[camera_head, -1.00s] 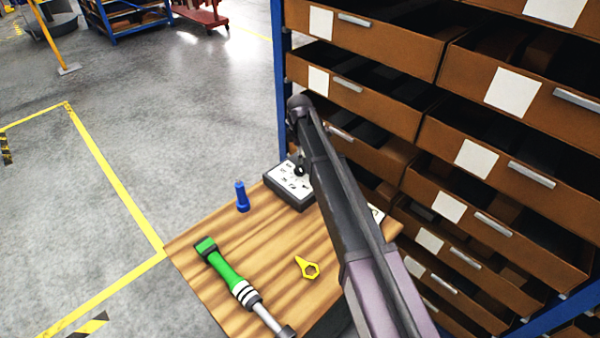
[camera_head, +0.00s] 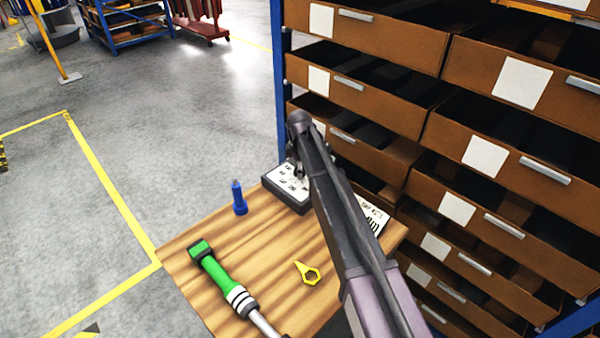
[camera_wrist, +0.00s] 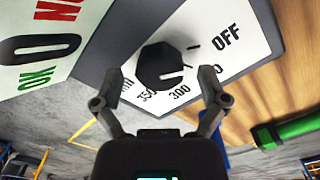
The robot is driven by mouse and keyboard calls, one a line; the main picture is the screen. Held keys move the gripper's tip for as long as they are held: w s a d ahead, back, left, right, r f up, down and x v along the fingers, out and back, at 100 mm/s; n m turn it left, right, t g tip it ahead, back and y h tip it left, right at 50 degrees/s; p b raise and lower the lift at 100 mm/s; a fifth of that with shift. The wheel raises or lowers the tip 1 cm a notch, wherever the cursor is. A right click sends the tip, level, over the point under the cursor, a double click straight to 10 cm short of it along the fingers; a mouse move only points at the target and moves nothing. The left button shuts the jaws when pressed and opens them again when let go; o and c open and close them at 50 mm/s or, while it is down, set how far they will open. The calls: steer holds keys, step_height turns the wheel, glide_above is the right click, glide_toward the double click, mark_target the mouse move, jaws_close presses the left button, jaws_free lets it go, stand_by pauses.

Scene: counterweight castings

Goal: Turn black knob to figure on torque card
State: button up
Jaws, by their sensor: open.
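The black knob (camera_wrist: 160,66) sits on a white dial plate (camera_wrist: 220,25) marked OFF, 300 and a partly covered figure that looks like 350. A pale line shows on the knob's lower right; which mark it meets is unclear. My gripper (camera_wrist: 160,76) is open, one finger on each side of the knob, with no clear contact. In the head view the grey box with its white panel (camera_head: 284,186) stands at the table's far corner, partly behind my arm. A white card (camera_head: 374,216) with black print lies right of my arm, partly hidden, its figure unreadable.
The wooden table (camera_head: 265,250) holds a blue bottle-like object (camera_head: 239,198), a green-handled tool (camera_head: 218,272) and a yellow ring-ended tool (camera_head: 309,273). A rack of brown drawers (camera_head: 390,90) stands close behind and right. In the wrist view a printed white panel (camera_wrist: 70,15) fills the upper left.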

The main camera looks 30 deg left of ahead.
stand_by(0.3)
steer(key=c, duration=1.1)
steer(key=shift+c, duration=0.2)
steer(key=shift+m, duration=0.4)
steer(key=m, duration=1)
steer(key=shift+m, duration=0.3)
steer(key=m, duration=0.6)
steer(key=shift+d, duration=0.1)
steer(key=m, duration=0.6)
steer(key=shift+m, duration=0.3)
